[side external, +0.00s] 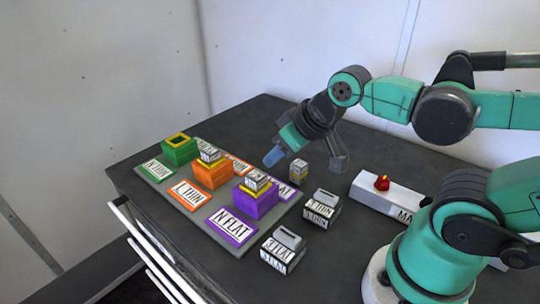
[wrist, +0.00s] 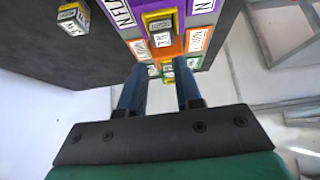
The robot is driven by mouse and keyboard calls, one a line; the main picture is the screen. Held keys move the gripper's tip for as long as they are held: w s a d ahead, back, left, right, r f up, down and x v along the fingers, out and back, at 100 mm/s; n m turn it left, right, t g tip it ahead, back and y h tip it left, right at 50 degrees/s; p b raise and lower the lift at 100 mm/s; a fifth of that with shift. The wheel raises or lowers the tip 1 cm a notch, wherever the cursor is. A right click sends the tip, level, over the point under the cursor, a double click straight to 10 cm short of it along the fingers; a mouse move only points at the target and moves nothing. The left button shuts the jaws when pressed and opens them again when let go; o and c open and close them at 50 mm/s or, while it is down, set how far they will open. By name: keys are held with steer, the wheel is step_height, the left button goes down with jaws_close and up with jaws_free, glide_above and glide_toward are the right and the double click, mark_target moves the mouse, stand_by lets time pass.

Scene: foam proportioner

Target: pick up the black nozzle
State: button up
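No part is plainly a black nozzle, so I cannot tell which one it is. Two dark grey-topped blocks with white labels, one (side external: 322,208) behind the other (side external: 283,249), stand on the dark table right of the grey board. A small grey-and-yellow labelled block (side external: 299,170) stands farther back; what looks like the same block is at the upper left of the wrist view (wrist: 73,18). My gripper (side external: 274,156) is above the table, left of that small block. In the wrist view its blue fingers (wrist: 160,88) are apart with nothing held between them.
The grey board (side external: 158,182) carries green (side external: 180,155), orange (side external: 211,178) and purple (side external: 250,207) boxes with labelled plates; labelled pieces sit on the orange and purple ones. A white box (side external: 385,200) with a red knob (side external: 382,182) stands near my arm. The back table is clear.

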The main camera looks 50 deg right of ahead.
steer(key=o, duration=1)
steer(key=shift+c, duration=0.2)
steer(key=n+g, duration=0.7)
steer(key=n, duration=1)
glide_above(325, 196)
steer(key=f, duration=0.5)
steer(key=shift+w+a+f, duration=0.15)
steer(key=shift+w+f, duration=0.2)
steer(key=shift+s+f+n, duration=0.2)
steer(key=shift+s+n, duration=0.15)
steer(key=shift+n, duration=0.25)
steer(key=shift+f, duration=2.8)
